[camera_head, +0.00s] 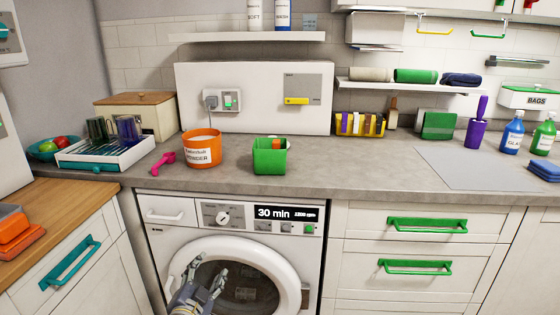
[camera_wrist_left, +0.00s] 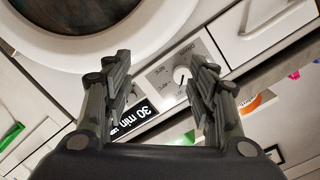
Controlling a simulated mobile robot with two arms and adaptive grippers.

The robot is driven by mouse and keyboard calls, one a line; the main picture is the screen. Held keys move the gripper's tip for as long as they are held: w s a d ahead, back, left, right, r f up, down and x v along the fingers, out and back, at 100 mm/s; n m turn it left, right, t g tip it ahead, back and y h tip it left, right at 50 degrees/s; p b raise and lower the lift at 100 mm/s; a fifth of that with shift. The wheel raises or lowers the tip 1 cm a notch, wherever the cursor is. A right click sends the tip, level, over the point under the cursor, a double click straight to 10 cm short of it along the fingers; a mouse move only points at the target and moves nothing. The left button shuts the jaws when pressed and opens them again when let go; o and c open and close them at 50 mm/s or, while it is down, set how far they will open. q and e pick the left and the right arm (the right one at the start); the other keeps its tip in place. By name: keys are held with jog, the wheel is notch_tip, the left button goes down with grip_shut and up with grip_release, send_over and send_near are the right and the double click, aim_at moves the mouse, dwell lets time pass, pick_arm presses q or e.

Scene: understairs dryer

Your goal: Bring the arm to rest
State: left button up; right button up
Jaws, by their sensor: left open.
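My left gripper (camera_head: 206,274) is in front of the round door of the washing machine (camera_head: 240,250) in the head view, low in the picture. In the left wrist view my left gripper (camera_wrist_left: 163,85) has its two fingers spread apart with nothing between them. Behind the fingers the wrist view shows the machine's control panel (camera_wrist_left: 178,72) upside down, with its dial and a "30 min" display. The door looks closed. My right gripper is not in either view.
The grey worktop (camera_head: 360,180) above holds an orange powder tub (camera_head: 201,150), a pink scoop (camera_head: 164,162) and a green container (camera_head: 269,160). A drawer unit with green handles (camera_head: 427,225) stands to the right. A wooden-topped cabinet (camera_head: 60,205) stands to the left.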

pick_arm(q)
jog(key=s+d+f+n+g, duration=0.1)
jog(key=s+f+n+g, duration=0.3)
jog(key=s+f, duration=1.15)
jog(key=s+f+n+g, duration=0.1)
jog(key=s+f+g, duration=0.6)
jog(key=s+f, duration=0.85)
jog(key=s+d+f+n+g, duration=0.1)
jog(key=s+f+g, duration=0.2)
jog(key=s+f, duration=0.6)
jog(key=s+a+r+g+p, duration=0.1)
jog(key=s+a+p, duration=0.1)
jog(key=s+p, duration=1.3)
jog(key=shift+s+a+r+g, duration=0.15)
jog(key=shift+s+r+g, duration=0.15)
jog(key=shift+s, duration=0.5)
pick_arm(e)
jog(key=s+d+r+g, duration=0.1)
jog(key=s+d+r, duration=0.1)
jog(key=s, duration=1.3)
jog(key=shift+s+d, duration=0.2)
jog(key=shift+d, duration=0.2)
